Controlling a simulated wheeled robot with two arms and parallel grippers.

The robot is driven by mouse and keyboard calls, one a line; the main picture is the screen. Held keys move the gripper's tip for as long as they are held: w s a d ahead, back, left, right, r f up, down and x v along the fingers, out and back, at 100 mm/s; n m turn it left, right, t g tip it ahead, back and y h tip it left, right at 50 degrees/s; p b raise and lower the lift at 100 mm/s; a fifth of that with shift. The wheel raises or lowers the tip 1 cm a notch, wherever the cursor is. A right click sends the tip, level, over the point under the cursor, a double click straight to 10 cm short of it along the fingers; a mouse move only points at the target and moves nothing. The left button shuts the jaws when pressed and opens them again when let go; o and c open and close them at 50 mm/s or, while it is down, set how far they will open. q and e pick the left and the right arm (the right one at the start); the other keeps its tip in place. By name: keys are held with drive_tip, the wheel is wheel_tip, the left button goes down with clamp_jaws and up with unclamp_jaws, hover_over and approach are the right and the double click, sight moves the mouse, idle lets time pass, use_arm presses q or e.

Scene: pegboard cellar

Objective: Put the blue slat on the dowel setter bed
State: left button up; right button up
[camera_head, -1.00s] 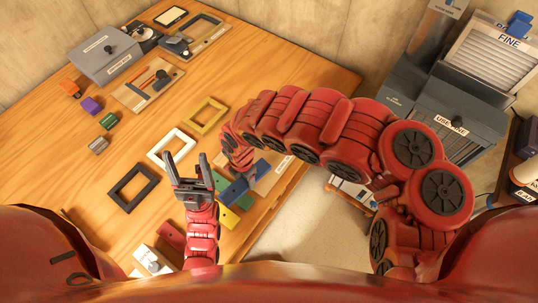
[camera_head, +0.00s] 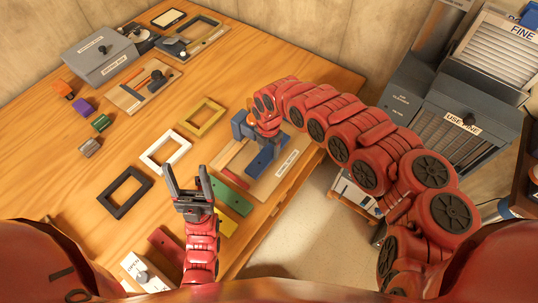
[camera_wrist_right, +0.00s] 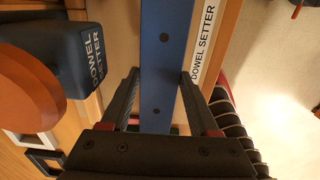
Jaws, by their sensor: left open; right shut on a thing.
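The blue slat (camera_head: 262,160) is in my right gripper (camera_head: 268,138), over the dowel setter bed (camera_head: 288,166), a pale board labelled DOWEL SETTER. In the right wrist view the slat (camera_wrist_right: 160,60) runs lengthwise between the shut fingers, with two dark holes in its face. It lies alongside the label strip (camera_wrist_right: 203,45); I cannot tell whether it touches the bed. The dowel setter's blue head (camera_head: 240,125) stands at the bed's far left end and shows in the wrist view (camera_wrist_right: 72,60). My left gripper (camera_head: 188,185) is open and empty over the near table.
Green (camera_head: 232,199) and red (camera_head: 166,246) slats lie near my left gripper. Black (camera_head: 125,192), white (camera_head: 165,152) and yellow (camera_head: 203,117) frames lie left of the bed. The table's right edge runs just past the bed. A grey box (camera_head: 100,58) stands far left.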

sight(269, 152)
wheel_tip(269, 152, down, 2)
drive_tip(key=shift+f+p, duration=0.25)
drive_tip(key=shift+p, duration=0.05)
drive_tip(key=shift+f, duration=0.6)
drive_tip(key=o, duration=1.4)
drive_tip(key=shift+o, duration=0.2)
